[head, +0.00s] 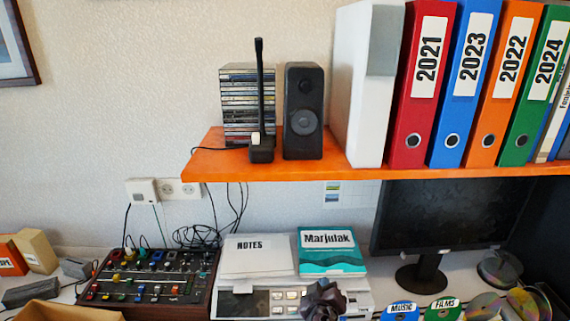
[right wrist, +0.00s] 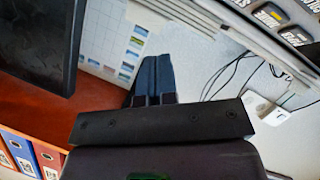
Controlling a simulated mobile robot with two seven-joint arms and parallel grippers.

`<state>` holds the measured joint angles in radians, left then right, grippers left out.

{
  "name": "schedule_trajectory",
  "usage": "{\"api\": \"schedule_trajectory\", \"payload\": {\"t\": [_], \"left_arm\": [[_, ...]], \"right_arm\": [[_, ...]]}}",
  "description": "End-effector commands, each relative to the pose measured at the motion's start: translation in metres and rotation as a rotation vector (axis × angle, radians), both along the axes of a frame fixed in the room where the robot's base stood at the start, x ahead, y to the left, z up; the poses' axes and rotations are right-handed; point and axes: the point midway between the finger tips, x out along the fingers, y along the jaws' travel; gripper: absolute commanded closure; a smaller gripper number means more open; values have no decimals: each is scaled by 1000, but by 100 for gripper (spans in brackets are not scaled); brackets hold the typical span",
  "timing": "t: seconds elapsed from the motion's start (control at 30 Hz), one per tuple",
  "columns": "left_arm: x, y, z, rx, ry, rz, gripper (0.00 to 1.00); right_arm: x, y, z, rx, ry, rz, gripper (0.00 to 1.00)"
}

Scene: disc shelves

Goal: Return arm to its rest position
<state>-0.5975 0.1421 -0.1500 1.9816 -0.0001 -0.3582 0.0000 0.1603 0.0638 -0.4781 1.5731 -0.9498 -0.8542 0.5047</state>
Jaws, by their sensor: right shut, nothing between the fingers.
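My right gripper (head: 323,299) shows at the bottom middle of the head view as a small dark shape, in front of the white device with buttons. In the right wrist view its two dark fingers (right wrist: 152,80) lie together, shut, with nothing between them. They point toward the wall, near a small wall chart with coloured marks. My left gripper is not in view.
An orange shelf (head: 370,172) holds a black speaker (head: 303,112), stacked disc cases (head: 248,95) and several binders. Below are a mixer (head: 150,278), a white device (head: 286,303) bearing books, a monitor (head: 450,215) and labelled discs. Cables hang by the socket.

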Motion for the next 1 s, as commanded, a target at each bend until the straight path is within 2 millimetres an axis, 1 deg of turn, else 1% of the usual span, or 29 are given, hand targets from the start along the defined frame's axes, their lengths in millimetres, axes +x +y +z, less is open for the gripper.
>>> {"api": "schedule_trajectory", "payload": {"t": [0.07,0.1,0.2,0.3,0.37,0.43,0.57,0.67,0.77,0.8,0.87,0.9,1.0], "left_arm": [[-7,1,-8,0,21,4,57],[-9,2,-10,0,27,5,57],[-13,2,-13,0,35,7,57],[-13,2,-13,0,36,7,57],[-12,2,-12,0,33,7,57],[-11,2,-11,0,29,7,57],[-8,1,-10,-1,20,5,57],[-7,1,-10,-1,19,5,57],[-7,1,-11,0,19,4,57],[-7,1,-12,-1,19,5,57],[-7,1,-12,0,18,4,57],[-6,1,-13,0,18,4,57],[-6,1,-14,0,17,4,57]], "right_arm": [[2,10,1,-15,10,68,100],[3,16,5,0,9,105,100],[6,23,20,54,-5,185,100],[-1,19,22,120,-8,238,100],[-9,13,20,165,-8,260,100],[-23,1,15,223,-8,275,100],[-57,-30,-1,329,-8,274,100],[-88,-57,-15,405,-6,247,100],[-122,-84,-30,469,5,203,100],[-137,-96,-37,491,15,179,100],[-160,-112,-48,520,31,143,100],[-175,-122,-56,534,48,117,100],[-211,-143,-75,540,96,59,100]]}}
